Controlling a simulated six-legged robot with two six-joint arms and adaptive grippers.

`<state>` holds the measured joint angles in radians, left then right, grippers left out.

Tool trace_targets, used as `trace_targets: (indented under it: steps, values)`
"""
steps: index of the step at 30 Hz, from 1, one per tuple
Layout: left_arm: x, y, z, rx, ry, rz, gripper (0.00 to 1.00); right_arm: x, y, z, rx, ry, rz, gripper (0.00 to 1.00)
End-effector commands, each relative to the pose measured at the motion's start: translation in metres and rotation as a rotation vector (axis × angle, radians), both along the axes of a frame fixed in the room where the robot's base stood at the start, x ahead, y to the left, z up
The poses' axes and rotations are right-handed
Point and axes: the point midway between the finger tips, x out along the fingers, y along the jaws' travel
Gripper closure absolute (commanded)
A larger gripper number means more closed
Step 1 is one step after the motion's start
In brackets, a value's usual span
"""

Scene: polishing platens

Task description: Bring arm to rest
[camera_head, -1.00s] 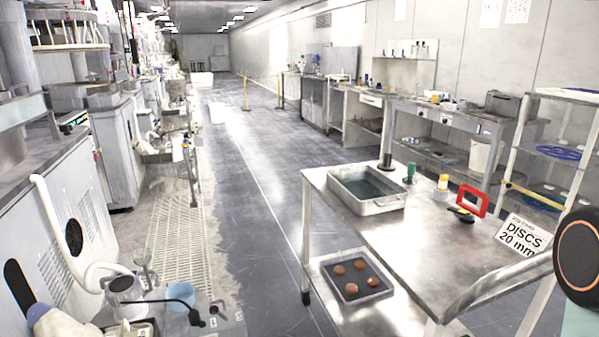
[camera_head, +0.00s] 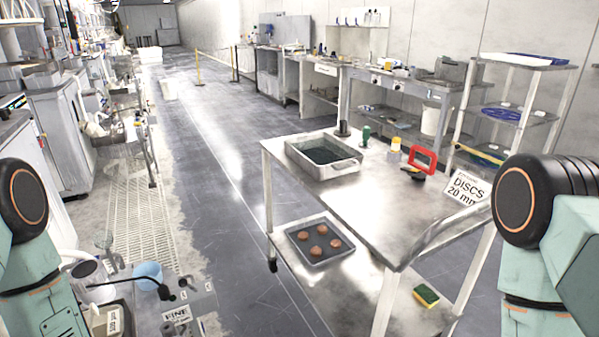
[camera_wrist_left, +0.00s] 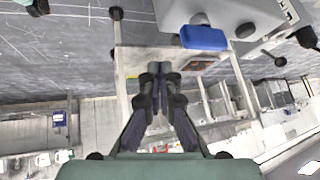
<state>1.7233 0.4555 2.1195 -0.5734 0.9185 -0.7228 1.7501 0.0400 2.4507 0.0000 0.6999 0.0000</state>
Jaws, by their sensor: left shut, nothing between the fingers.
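My left gripper (camera_wrist_left: 160,72) shows in the left wrist view. Its dark fingers are together, with nothing held between them. The wrist view looks upside down, with the wall low in the picture and the floor at the top. In the head view, my left arm (camera_head: 35,260) is at the left edge and my right arm (camera_head: 555,240) at the right edge. Both show large black joint caps, but neither gripper is visible there. My right gripper is in no view.
A metal trolley (camera_head: 375,205) ahead carries a basin (camera_head: 325,170), a green-handled tool (camera_head: 366,136), a red-framed item (camera_head: 424,159) and a discs sign (camera_head: 466,187). Its lower shelf holds a tray of brown discs (camera_head: 320,240) and a sponge (camera_head: 426,295). Open floor (camera_head: 215,190) runs left of it.

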Motion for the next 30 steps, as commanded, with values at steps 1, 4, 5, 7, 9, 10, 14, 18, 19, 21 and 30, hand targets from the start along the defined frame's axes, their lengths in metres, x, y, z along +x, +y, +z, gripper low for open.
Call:
trace_targets:
  steps: [1,4,5,7,9,10,14,18,19,21,30]
  values:
    - [-0.023,-0.014,-0.004,-0.027,0.108,0.065,1.00,0.000,0.000,0.000,0.000,-0.001,0.000,0.60]
    - [-0.064,-0.025,-0.008,-0.050,0.290,0.222,1.00,0.001,0.000,0.000,0.000,-0.001,0.000,0.60]
    - [-0.075,-0.027,-0.008,-0.051,0.333,0.265,1.00,0.001,0.000,0.000,0.000,-0.001,0.000,0.60]
    - [-0.101,-0.029,-0.007,-0.044,0.427,0.362,1.00,0.000,0.000,0.000,0.000,-0.001,0.000,0.60]
    - [-0.124,-0.029,-0.005,-0.029,0.503,0.455,1.00,0.000,0.000,0.000,0.000,-0.001,0.000,0.60]
    - [-0.133,-0.029,-0.004,-0.020,0.532,0.493,1.00,0.000,0.000,0.000,0.000,-0.001,0.000,0.60]
    - [-0.172,-0.024,0.004,0.029,0.639,0.656,1.00,0.000,0.000,0.000,0.000,0.000,0.000,0.60]
    - [-0.187,-0.019,-0.004,0.052,0.675,0.745,1.00,0.001,0.000,-0.013,0.000,-0.001,0.000,0.60]
    - [-0.187,-0.019,-0.008,0.051,0.674,0.743,1.00,0.001,0.000,-0.017,0.000,-0.001,0.000,0.60]
    - [-0.187,-0.019,-0.017,0.051,0.674,0.741,1.00,0.000,0.000,-0.026,0.000,0.000,0.000,0.60]
    - [-0.186,-0.020,-0.063,0.050,0.672,0.739,1.00,0.000,0.000,-0.072,0.000,-0.001,0.000,0.60]
